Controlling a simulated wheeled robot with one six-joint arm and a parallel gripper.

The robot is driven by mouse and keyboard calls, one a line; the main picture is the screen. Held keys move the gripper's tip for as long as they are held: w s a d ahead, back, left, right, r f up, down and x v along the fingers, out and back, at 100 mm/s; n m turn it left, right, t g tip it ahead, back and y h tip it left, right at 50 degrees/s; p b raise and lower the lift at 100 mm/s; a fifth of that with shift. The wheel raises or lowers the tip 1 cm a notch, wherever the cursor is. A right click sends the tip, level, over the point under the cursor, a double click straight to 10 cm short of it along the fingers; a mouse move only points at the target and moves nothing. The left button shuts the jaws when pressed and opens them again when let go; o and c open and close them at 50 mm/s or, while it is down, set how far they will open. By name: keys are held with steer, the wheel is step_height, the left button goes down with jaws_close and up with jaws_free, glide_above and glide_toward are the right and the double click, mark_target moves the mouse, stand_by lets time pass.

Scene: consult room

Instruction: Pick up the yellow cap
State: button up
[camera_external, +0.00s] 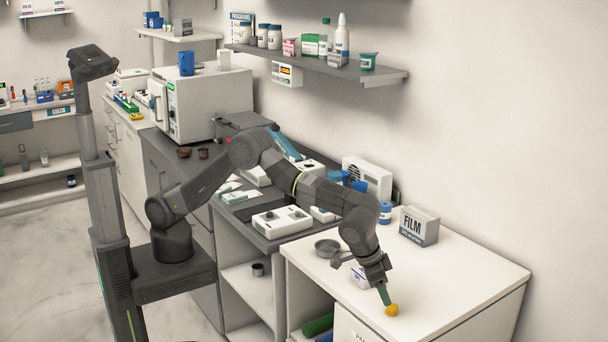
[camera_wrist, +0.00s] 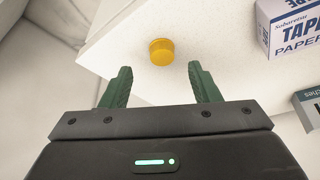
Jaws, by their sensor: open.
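The yellow cap (camera_wrist: 162,52) is a small round lid on the white counter top. In the wrist view it lies a little beyond my fingertips, between their lines. In the external view the cap (camera_external: 391,310) is near the front of the counter, right at the tip of my gripper (camera_external: 386,296). My gripper's green fingers (camera_wrist: 158,80) are spread open with nothing between them. I cannot tell from the external view whether a finger touches the cap.
The white counter (camera_external: 455,285) is clear to the right of the cap. A FILM box (camera_external: 418,226) stands at its back. In the wrist view a TAPE box (camera_wrist: 290,28) is at the right. The counter's edge lies close to the cap.

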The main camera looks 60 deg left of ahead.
mark_target(391, 307)
steer(key=shift+w+p+x, duration=0.2)
steer(key=shift+p+x, duration=0.8)
steer(key=shift+x, duration=1.75)
steer(key=c, duration=1.1)
